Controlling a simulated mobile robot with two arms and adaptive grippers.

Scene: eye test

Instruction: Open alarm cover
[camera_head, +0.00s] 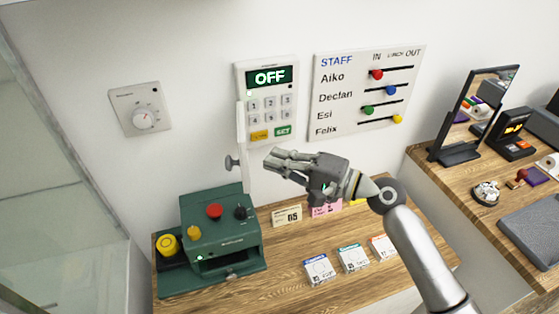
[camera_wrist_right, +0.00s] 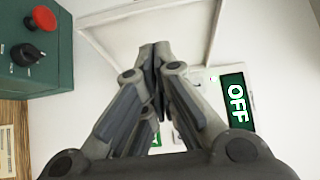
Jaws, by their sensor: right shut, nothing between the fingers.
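The white alarm panel (camera_head: 287,129) is on the wall, with a lit display (camera_head: 270,77) reading OFF. The display also shows in the right wrist view (camera_wrist_right: 237,100). Its keypad (camera_head: 270,104) is uncovered. The pale cover (camera_head: 243,135) stands swung out at the panel's left side, seen nearly edge-on, with a grey knob (camera_head: 232,162) on its left face. The cover's pale face (camera_wrist_right: 160,30) fills the top of the wrist view. My right gripper (camera_head: 272,159) is shut and empty, just below the panel and right of the cover. My left gripper is out of view.
A green machine (camera_head: 225,247) with red and yellow knobs stands below on the wooden counter (camera_head: 285,288). A dial (camera_head: 143,112) and a staff board (camera_head: 365,92) flank the panel. Cards (camera_head: 319,268) lie on the counter; a mirror (camera_head: 476,112) stands at right.

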